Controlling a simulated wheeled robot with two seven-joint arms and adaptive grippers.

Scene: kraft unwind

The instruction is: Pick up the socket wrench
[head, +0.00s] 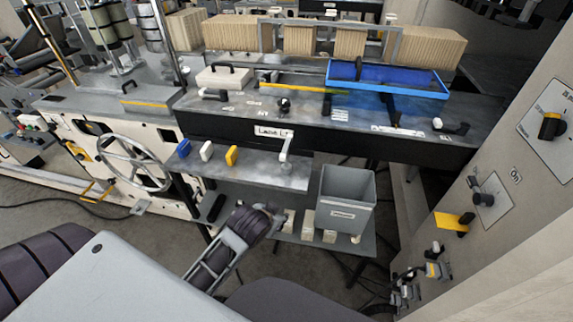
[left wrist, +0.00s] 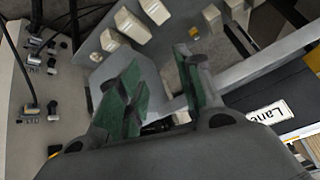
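I cannot single out the socket wrench with certainty in either view. A small dark-and-light handled piece (head: 213,94) lies on the bench top at the left, and a light grey cranked lever (head: 285,148) hangs at the bench's front edge beside the lane label; neither is clearly a wrench. My left gripper (head: 272,214) is low in front of the bench, below the front shelf and left of the grey bin. In the left wrist view its green-padded fingers (left wrist: 158,95) stand apart with nothing visible held between them. My right gripper is out of view.
The grey bin (head: 345,200) stands on a lower shelf beside cream blocks (head: 308,222). The front shelf (head: 265,174) holds blue, white and yellow blocks. A blue tray (head: 388,76) sits on the bench. A control panel (head: 540,180) walls the right side; a handwheel (head: 133,163) is left.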

